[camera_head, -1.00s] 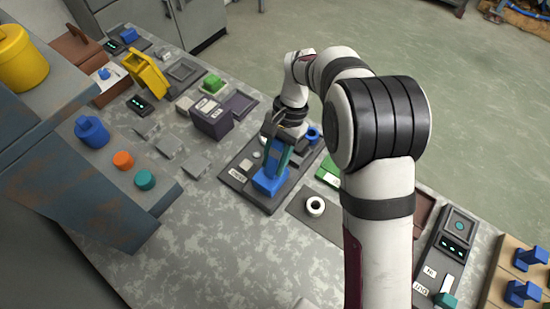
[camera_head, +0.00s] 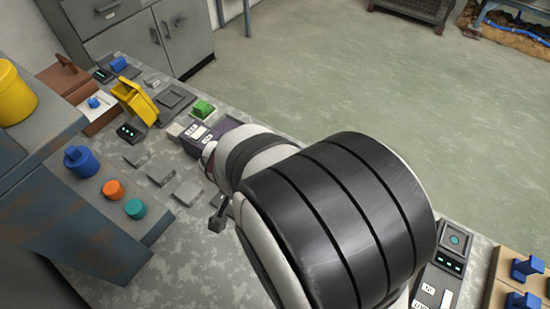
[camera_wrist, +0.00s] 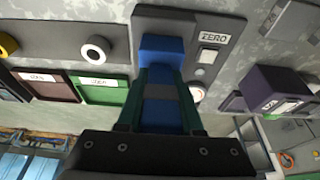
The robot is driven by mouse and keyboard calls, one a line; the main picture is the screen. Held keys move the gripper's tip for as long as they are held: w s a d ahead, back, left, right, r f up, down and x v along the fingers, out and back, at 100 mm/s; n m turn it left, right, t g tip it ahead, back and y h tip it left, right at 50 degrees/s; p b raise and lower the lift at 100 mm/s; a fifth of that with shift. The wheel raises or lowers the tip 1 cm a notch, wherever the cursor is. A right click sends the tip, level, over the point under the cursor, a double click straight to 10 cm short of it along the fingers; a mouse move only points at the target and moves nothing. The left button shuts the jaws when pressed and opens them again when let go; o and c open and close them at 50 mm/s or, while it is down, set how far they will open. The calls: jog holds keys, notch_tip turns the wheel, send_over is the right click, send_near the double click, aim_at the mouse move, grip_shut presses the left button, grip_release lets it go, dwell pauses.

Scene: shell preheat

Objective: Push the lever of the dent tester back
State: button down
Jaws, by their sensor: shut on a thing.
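The dent tester (camera_wrist: 225,22) shows in the wrist view as a dark grey base with a ZERO label, a pale round button and a blue part. Its blue lever (camera_wrist: 161,88) stands between the two teal fingers of my gripper (camera_wrist: 160,75). The fingers are shut on it, one on each side. The lever's lower end meets the blue part on the base. In the head view my own arm hides the tester, the lever and the gripper.
In the wrist view, a white ring (camera_wrist: 98,48), a green bin (camera_wrist: 100,92) and a brown bin (camera_wrist: 50,85) lie left of the tester. A dark purple box (camera_wrist: 275,90) stands to the right.

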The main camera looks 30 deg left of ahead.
jog(key=shift+s+f+t, duration=0.1)
jog(key=shift+s+t, duration=0.1)
jog(key=shift+t, duration=0.2)
jog(key=c, duration=0.6)
grip_release()
jog(key=shift+o, duration=0.2)
jog(key=v, duration=1.6)
jog(key=w+d+m+g+h, duration=0.1)
jog(key=w+d, duration=0.1)
jog(key=d, duration=0.6)
jog(key=w+d+m+g, duration=0.1)
jog(key=w+d, duration=0.2)
jog(key=d, duration=0.4)
jog(key=s+d+f+m+g+y, duration=0.1)
jog(key=s+d, duration=0.3)
jog(key=d, duration=0.2)
jog(key=s+d+f+m+g+y, duration=0.1)
jog(key=s+d+m, duration=0.1)
jog(key=s+d, duration=0.2)
jog(key=d, duration=0.3)
jog(key=shift+d+f+m+g+y, duration=0.25)
jog(key=shift+f+m+g+y, duration=0.05)
jog(key=shift+y, duration=0.1)
